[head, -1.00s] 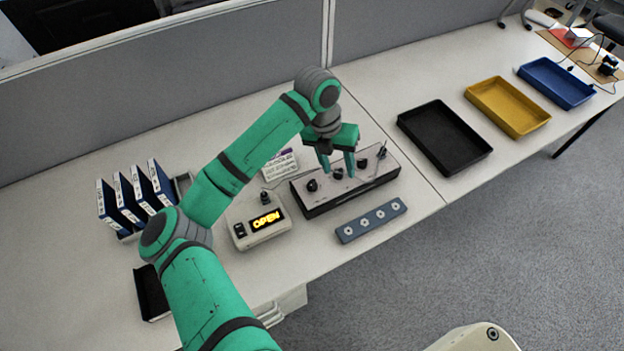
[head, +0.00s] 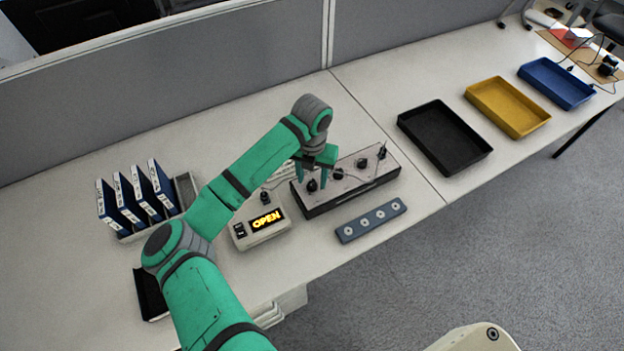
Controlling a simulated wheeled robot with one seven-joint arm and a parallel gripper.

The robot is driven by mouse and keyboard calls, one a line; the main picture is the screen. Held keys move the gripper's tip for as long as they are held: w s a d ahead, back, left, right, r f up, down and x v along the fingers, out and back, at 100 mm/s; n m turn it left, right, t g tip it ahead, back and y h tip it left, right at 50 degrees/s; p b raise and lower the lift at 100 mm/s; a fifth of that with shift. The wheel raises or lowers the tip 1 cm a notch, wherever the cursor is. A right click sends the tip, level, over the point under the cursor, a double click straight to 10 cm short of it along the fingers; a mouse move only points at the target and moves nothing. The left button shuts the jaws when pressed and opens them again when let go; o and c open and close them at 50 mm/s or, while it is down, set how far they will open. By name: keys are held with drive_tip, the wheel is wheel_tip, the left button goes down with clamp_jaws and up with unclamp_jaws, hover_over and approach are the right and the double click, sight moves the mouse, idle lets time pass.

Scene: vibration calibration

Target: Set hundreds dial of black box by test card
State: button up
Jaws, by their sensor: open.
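The black box (head: 352,194) stands on the desk with a pale top and a row of several black dials. My gripper (head: 311,179) points down at the left end of the box. Its two green fingers are open, one on each side of the leftmost dial (head: 312,186). I cannot tell whether they touch it. The other dials, such as the one at the far right end (head: 382,152), are clear of the gripper. The dial markings are too small to read. The test card (head: 283,171) lies behind the box, mostly hidden by my arm.
A beige meter (head: 262,230) left of the box shows "OPEN" in yellow. A blue-grey strip (head: 371,220) with several white round fittings lies in front. Blue binders (head: 137,195) stand at left. Black (head: 444,137), yellow (head: 508,106) and blue (head: 556,83) trays lie to the right.

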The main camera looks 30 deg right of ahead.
drive_tip(key=shift+f, duration=0.6)
drive_tip(key=c, duration=1)
drive_tip(key=shift+c, duration=0.2)
drive_tip(key=shift+m, duration=2.9)
